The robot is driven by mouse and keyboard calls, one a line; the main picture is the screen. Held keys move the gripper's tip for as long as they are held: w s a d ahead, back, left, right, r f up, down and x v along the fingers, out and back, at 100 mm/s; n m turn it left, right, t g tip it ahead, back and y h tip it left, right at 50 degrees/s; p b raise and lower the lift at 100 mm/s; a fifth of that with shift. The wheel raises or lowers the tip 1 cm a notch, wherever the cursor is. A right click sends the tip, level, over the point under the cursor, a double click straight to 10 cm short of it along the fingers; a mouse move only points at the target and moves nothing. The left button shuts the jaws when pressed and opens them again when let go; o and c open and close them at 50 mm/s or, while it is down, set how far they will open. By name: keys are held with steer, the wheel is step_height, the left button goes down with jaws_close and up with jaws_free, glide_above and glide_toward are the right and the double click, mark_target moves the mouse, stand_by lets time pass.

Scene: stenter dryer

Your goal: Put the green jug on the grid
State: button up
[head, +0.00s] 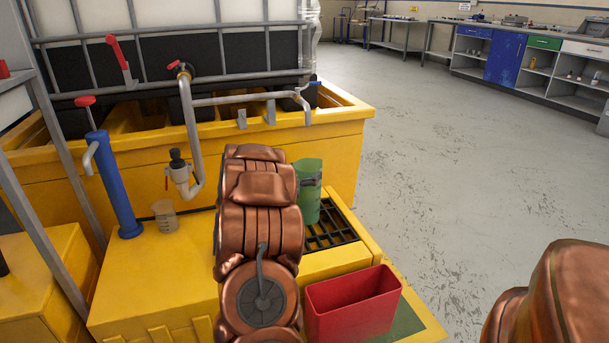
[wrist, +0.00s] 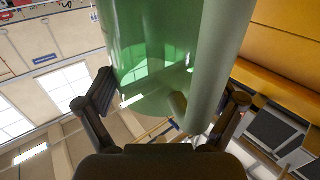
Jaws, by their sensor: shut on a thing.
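The green jug (head: 309,200) is translucent and looks upright in the head view, partly hidden behind my arm. The black grid (head: 333,236) is set into the yellow stand, just right of my arm. The jug's lower end overlaps the grid's back left part in the picture; I cannot tell whether it touches the grid or hangs above it. In the wrist view the jug (wrist: 155,60) fills the space between the two fingers of my gripper (wrist: 170,98), which is shut on it. In the head view the gripper is mostly hidden by my arm.
A red open bin (head: 352,306) stands in front of the grid. A clear beaker (head: 166,217) stands left of my arm under a tap (head: 180,172). A blue pipe post (head: 117,190) rises farther left. A yellow containment tank (head: 335,138) stands behind; open floor lies right.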

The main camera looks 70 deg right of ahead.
steer(key=o, duration=1.2)
steer(key=shift+r, duration=0.1)
steer(key=w+a+p, duration=0.2)
steer(key=a+p, duration=0.1)
steer(key=a, duration=0.8)
steer(key=shift+a, duration=0.4)
steer(key=shift+w, duration=0.2)
